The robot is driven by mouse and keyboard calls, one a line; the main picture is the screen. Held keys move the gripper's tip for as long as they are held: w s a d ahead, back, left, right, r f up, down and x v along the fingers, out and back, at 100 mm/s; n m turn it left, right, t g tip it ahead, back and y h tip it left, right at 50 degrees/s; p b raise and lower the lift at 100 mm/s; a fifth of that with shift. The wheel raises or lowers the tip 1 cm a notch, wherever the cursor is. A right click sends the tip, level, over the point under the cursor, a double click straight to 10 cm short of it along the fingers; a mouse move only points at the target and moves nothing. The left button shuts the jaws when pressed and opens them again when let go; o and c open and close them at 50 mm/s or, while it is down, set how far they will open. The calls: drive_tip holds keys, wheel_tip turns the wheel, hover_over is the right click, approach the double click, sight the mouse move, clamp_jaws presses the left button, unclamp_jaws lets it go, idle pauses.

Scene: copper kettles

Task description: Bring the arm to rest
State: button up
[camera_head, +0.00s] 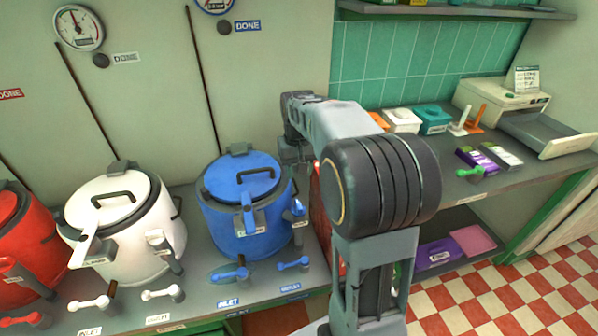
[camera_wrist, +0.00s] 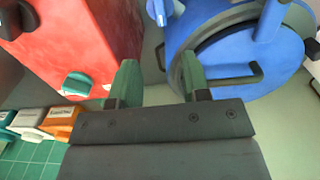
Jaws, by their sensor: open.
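My gripper (camera_wrist: 152,85) shows in the wrist view with its two green-tipped fingers apart and nothing between them. The blue kettle (camera_wrist: 235,45) is beyond the right finger, and a red box-shaped thing (camera_wrist: 95,40) with a green knob is beyond the left. In the head view my arm rises in the middle and reaches back toward the wall, between the blue kettle (camera_head: 245,205) and the right-hand counter. The fingers are hard to make out there, near the blue kettle's right side. The arm hides most of the red thing.
A white kettle (camera_head: 120,220) and a red kettle (camera_head: 22,245) stand left of the blue one, with levers along the counter's front. Small containers (camera_head: 402,120), a printer-like machine (camera_head: 500,98) and a tray (camera_head: 548,133) occupy the right counter. A shelf (camera_head: 455,10) hangs above.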

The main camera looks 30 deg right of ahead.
drive_tip(key=shift+w, duration=0.1)
idle(0.3)
drive_tip(key=s+a+r+n+t+p, duration=0.1)
drive_tip(key=s+a+p, duration=0.2)
drive_tip(key=s, duration=0.5)
drive_tip(key=s+a+r+n+t+p, duration=0.1)
drive_tip(key=s+a+r+t+p, duration=0.1)
drive_tip(key=s+a, duration=0.4)
drive_tip(key=shift+s+a+r+t+p, duration=0.3)
drive_tip(key=shift+s+p, duration=0.15)
drive_tip(key=shift+s, duration=0.85)
